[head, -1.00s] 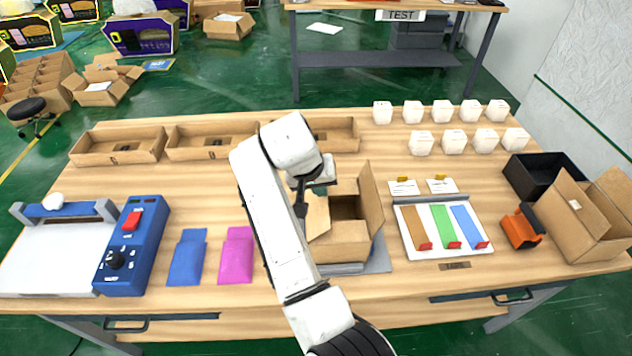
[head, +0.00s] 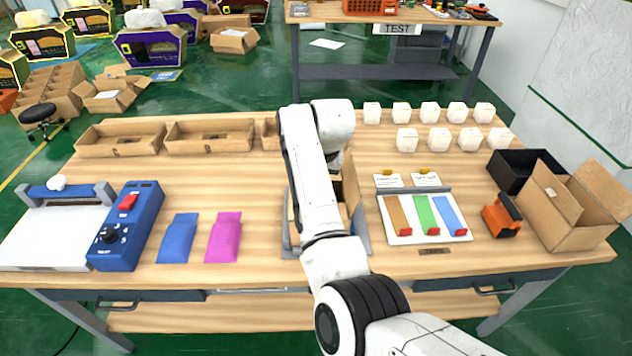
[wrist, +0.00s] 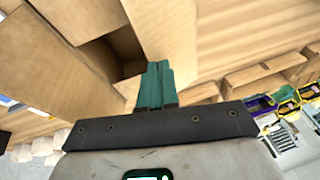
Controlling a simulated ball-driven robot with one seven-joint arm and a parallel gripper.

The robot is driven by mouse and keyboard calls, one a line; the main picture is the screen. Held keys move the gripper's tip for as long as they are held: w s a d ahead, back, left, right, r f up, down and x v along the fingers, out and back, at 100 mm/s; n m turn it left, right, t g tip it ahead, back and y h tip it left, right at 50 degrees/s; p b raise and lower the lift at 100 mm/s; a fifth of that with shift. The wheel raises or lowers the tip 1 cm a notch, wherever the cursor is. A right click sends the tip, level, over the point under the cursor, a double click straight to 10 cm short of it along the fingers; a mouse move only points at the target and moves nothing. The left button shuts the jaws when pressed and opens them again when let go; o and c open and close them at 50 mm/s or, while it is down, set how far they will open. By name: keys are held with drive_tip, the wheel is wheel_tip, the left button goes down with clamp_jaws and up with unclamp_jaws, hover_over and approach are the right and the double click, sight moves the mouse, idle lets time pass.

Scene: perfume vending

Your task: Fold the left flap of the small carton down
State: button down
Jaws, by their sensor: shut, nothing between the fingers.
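The small carton (head: 351,187) is mostly hidden behind my arm in the head view; its raised right flap shows beside the arm. In the wrist view, the carton's dark opening (wrist: 103,58) lies left of my gripper (wrist: 156,68), with cardboard panels around it. A cardboard flap (wrist: 172,32) lies just beyond my fingertips, seemingly touching or very close; I cannot tell which. My gripper's teal fingers are together with nothing between them. My gripper is hidden in the head view, and the left flap cannot be made out there.
The carton stands on a grey base (head: 288,243). Blue (head: 177,239) and magenta (head: 224,238) pouches lie to its left, a colour-strip tray (head: 410,235) to its right. Shallow boxes (head: 209,138) and white cubes (head: 407,140) line the back.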

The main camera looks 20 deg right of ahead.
drive_tip(key=shift+s+d+f+t+y+p, duration=0.2)
drive_tip(key=shift+d+f+y+p, duration=0.1)
drive_tip(key=shift+d+f+y, duration=0.3)
drive_tip(key=shift+s+d+f+t+y+p, duration=0.25)
drive_tip(key=shift+d+f+y, duration=0.1)
drive_tip(key=shift+f+y, duration=0.3)
drive_tip(key=shift+w+f, duration=0.1)
drive_tip(key=shift+a, duration=0.1)
drive_tip(key=shift+w+a+r+p, duration=0.2)
drive_tip(key=shift+a+r+p, duration=0.2)
drive_tip(key=shift+a, duration=0.2)
